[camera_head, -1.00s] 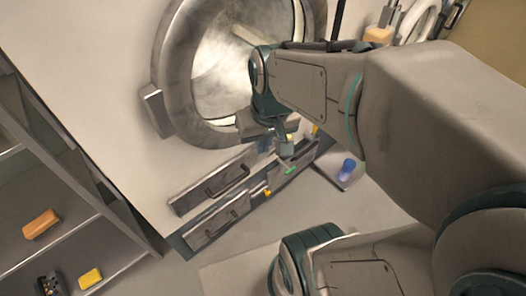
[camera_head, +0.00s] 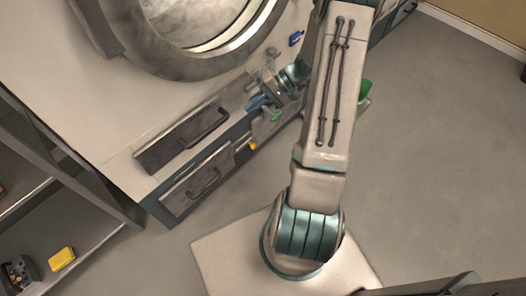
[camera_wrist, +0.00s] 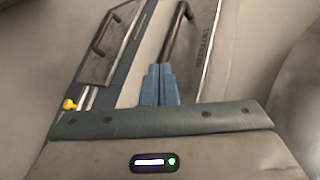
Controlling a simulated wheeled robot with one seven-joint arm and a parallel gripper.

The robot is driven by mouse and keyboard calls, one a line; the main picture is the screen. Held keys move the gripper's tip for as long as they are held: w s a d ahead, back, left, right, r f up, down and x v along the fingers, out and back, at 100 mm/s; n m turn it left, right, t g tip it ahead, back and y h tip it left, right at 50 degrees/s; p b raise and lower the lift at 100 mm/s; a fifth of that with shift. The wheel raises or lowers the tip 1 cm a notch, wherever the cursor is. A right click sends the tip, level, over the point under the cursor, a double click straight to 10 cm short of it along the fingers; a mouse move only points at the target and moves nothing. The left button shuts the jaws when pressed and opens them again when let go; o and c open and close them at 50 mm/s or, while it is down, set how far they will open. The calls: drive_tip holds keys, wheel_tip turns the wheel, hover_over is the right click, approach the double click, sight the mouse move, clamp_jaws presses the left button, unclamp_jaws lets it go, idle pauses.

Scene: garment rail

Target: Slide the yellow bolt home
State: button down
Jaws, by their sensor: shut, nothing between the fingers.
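The yellow bolt (camera_head: 253,146) shows as a small yellow knob at the right end of the lower drawer front (camera_head: 190,187). In the wrist view the yellow bolt (camera_wrist: 69,104) is at the left, beside the near end of that drawer front. My gripper (camera_head: 256,102) is in front of the cabinet, up and slightly right of the bolt in the head view. In the wrist view my gripper's blue fingers (camera_wrist: 160,68) are together and empty. They are apart from the bolt, which lies to their left, and overlap the near end of a dark handle (camera_wrist: 178,38). The bolt's shaft and catch are not clear.
The upper drawer (camera_head: 180,140) has a dark bar handle. A large round metal door ring (camera_head: 190,72) is above. An open shelf unit (camera_head: 85,215) at left holds a yellow block (camera_head: 62,259) and a dark caddy (camera_head: 18,272). The floor (camera_head: 440,170) at right is clear.

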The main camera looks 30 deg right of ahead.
drive_tip(key=d+f+m+t+h+b, duration=0.1)
drive_tip(key=d+f+m+t+b, duration=0.2)
drive_tip(key=f, duration=1)
drive_tip(key=s+d+f+m+t+h+b, duration=0.1)
drive_tip(key=d+f+m+t+b, duration=0.3)
drive_tip(key=f, duration=0.9)
drive_tip(key=d+f+m+t+h+b, duration=0.1)
drive_tip(key=d+f+m+t+b, duration=0.2)
drive_tip(key=f, duration=1)
drive_tip(key=d+t+b, duration=0.2)
drive_tip(key=d+t, duration=0.3)
drive_tip(key=shift+s+f+h+b, duration=0.15)
drive_tip(key=shift+f+h+b, duration=0.15)
drive_tip(key=shift+f+b, duration=0.1)
drive_tip(key=w+a+r+b, duration=0.1)
drive_tip(key=w+a+b, duration=0.3)
drive_tip(key=w+a, duration=0.4)
drive_tip(key=shift+w, duration=0.15)
drive_tip(key=shift+a, duration=0.1)
